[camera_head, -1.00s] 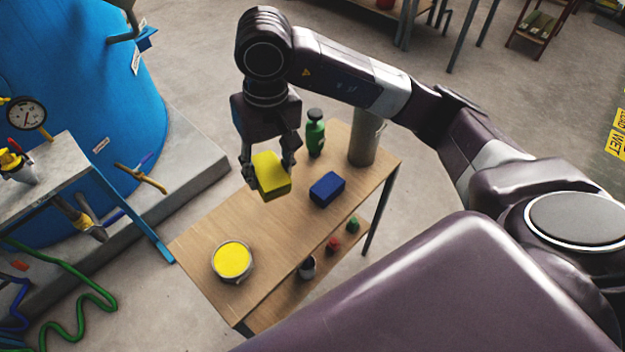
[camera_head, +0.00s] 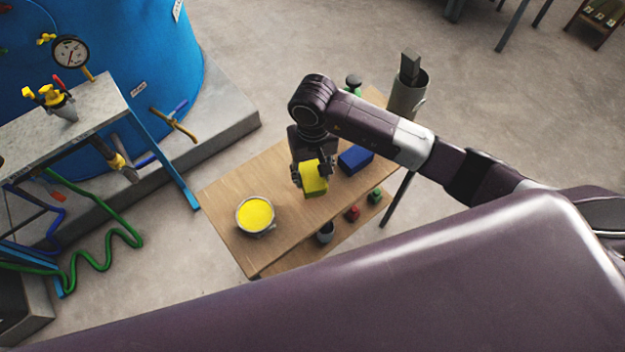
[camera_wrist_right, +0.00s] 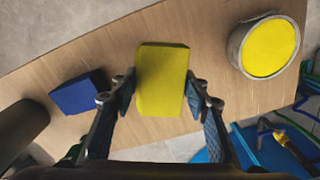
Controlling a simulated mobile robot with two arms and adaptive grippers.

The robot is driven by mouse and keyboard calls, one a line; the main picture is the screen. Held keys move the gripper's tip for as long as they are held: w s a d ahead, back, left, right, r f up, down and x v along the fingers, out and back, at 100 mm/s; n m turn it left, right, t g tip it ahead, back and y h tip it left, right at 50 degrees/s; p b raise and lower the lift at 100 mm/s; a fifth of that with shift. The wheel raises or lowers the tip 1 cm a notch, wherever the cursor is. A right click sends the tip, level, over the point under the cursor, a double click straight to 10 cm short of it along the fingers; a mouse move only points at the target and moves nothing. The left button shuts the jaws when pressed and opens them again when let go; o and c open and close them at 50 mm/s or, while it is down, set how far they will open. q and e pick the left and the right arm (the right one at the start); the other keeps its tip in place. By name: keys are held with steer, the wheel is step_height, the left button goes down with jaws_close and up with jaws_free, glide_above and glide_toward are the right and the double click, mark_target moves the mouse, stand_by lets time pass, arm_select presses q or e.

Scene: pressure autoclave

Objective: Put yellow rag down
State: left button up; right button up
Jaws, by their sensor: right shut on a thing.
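The yellow rag (camera_head: 316,183), a block-like yellow piece, is between the fingers of my right gripper (camera_head: 310,176) over the wooden table (camera_head: 232,189). In the right wrist view the rag (camera_wrist_right: 162,80) sits between the two fingertips of the gripper (camera_wrist_right: 160,88), which are shut on its sides. The rag is low over the tabletop; I cannot tell whether it touches the wood. My left gripper is not in view.
A blue block (camera_head: 356,159) lies beside the rag. A round container with yellow contents (camera_head: 255,214) stands near the table's left end. A grey cylinder (camera_head: 407,96) and a partly hidden green bottle (camera_head: 353,86) are at the far end. Small items sit on the lower shelf.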

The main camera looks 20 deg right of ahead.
mark_target(312, 183)
steer(key=shift+f, duration=0.3)
step_height(312, 183, down, 4)
steer(key=shift+r+p, duration=0.25)
steer(key=shift+p, duration=0.1)
steer(key=shift+f, duration=0.45)
steer(key=o, duration=1)
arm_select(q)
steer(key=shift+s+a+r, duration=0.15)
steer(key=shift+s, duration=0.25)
arm_select(e)
steer(key=shift+r, duration=0.1)
